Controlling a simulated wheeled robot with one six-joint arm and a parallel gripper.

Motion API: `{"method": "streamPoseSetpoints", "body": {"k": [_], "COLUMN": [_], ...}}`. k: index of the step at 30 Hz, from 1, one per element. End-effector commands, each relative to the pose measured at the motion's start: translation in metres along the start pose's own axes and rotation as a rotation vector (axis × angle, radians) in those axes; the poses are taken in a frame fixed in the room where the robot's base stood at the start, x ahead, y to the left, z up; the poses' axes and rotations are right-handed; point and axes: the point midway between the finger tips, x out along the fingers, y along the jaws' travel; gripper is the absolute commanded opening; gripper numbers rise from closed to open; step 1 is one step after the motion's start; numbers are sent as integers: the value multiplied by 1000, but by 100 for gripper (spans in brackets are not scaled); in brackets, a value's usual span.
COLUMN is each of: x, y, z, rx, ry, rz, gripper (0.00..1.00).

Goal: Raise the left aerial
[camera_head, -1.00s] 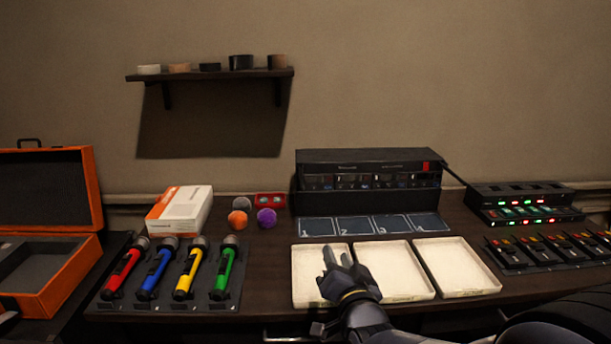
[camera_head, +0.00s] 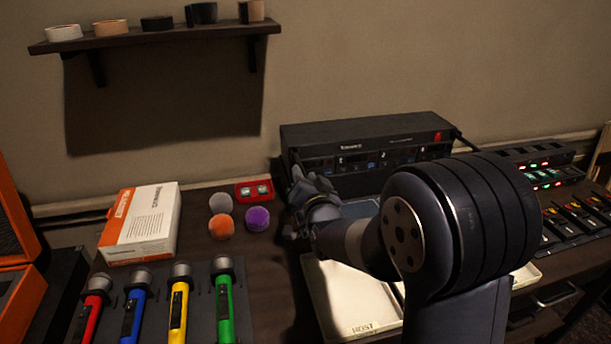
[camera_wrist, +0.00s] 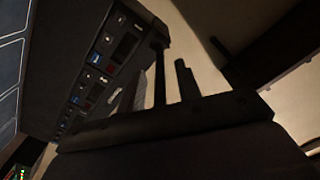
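The black receiver rack (camera_head: 365,135) stands at the back of the desk. Its front, with small displays, shows in the wrist view (camera_wrist: 95,70). The left aerial is hard to make out behind my gripper in the head view. In the wrist view a thin dark rod (camera_wrist: 159,75), seemingly this aerial, runs from the rack's corner in between my fingers. My gripper (camera_head: 300,181) is at the rack's left front corner. In the wrist view (camera_wrist: 166,92) a gap shows between the rod and one finger, so it looks open. The right aerial (camera_head: 468,143) sticks out forward, low, at the rack's right end.
A white and orange box (camera_head: 143,222), foam balls (camera_head: 221,226) and a red case (camera_head: 254,191) lie left of my gripper. Coloured microphones (camera_head: 179,305) lie in front. A cream tray (camera_head: 345,300) sits under my arm. A shelf (camera_head: 160,42) hangs above.

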Motion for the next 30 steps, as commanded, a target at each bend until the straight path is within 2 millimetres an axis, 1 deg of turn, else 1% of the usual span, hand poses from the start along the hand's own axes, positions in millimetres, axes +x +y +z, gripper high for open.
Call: {"method": "streamPoseSetpoints", "body": {"k": [8, 20, 30], "x": [1, 1, 1], "y": [0, 0, 0], "z": [0, 0, 0], "rx": [0, 0, 0], "ry": [0, 0, 0], "rz": [0, 0, 0], "gripper": [33, 0, 0]}}
